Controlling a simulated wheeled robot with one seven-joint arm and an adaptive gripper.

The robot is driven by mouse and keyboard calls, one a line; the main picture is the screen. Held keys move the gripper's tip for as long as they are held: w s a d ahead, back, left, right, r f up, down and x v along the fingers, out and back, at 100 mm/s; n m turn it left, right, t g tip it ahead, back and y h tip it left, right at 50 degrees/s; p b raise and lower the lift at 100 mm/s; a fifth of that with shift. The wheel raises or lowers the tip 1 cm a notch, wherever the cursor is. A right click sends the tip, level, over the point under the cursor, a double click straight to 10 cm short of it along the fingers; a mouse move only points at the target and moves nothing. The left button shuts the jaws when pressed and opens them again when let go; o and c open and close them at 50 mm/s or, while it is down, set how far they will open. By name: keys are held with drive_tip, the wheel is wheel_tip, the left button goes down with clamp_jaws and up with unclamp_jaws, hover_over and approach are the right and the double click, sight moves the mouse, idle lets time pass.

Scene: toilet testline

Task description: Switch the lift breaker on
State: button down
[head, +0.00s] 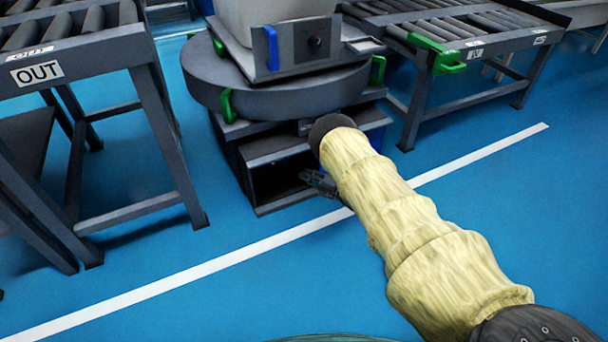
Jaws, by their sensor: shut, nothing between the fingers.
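The lift (270,90) stands at the top centre, with a round dark grey platform on a dark base. The base has an open-fronted dark compartment (275,185). No breaker can be made out; the compartment's inside is in deep shadow and its right side is partly hidden by my arm. My gripper (312,182), small and dark in the picture, points left at the compartment's right front side. It is shut and holds nothing. I cannot tell whether it touches the base. My arm wears a yellowish cloth sleeve.
A roller conveyor with an OUT sign (37,73) stands on the left, its legs close to the lift. Another roller conveyor (470,45) with a green bracket (437,55) is at the upper right. Blue floor (500,220) with a white line is clear in front.

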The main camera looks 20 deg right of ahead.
drive_tip(key=shift+a, duration=0.2)
